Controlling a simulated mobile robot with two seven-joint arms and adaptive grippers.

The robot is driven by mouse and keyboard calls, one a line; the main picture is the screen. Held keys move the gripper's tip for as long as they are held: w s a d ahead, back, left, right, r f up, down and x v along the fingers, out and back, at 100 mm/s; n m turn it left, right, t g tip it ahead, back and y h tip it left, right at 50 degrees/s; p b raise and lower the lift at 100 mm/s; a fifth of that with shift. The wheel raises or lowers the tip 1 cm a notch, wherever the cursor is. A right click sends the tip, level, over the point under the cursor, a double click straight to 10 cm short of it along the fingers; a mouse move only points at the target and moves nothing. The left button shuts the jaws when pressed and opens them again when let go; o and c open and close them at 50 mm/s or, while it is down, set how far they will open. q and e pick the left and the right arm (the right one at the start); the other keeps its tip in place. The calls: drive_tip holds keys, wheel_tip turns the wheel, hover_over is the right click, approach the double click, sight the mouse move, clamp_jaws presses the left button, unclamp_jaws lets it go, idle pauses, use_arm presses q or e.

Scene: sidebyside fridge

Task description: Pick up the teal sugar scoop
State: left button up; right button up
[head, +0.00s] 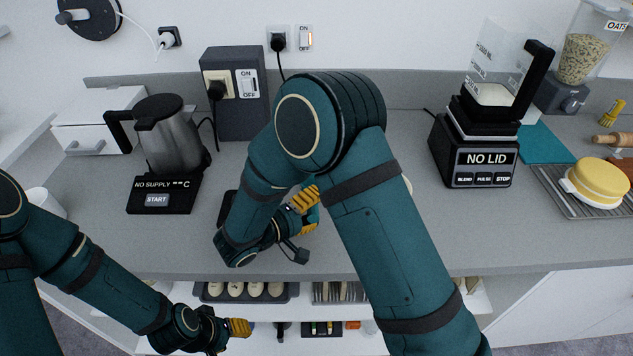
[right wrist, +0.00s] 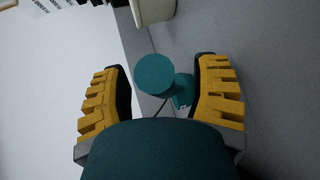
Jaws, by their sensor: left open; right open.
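The teal sugar scoop (right wrist: 154,76) shows in the right wrist view as a round teal end with a smaller teal part behind it. It lies between the two yellow fingers of my right gripper (right wrist: 162,98), which is open, with visible gaps on both sides. In the head view my right gripper (head: 304,200) is low over the middle of the counter, and a bit of teal shows beside its yellow finger; my arm hides most of that spot. My left gripper (head: 238,328) is open and empty, low in front of the counter's front edge.
A kettle (head: 165,135) on a black base stands left on the counter (head: 400,245). A blender (head: 478,145) marked NO LID stands right. A yellow round thing (head: 597,180) lies on a rack far right. A drawer or shelf with eggs (head: 236,290) is below the front edge.

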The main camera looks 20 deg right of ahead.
drive_tip(key=shift+s+a, duration=0.1)
drive_tip(key=shift+c, duration=0.8)
clamp_jaws()
drive_tip(key=shift+r, duration=0.15)
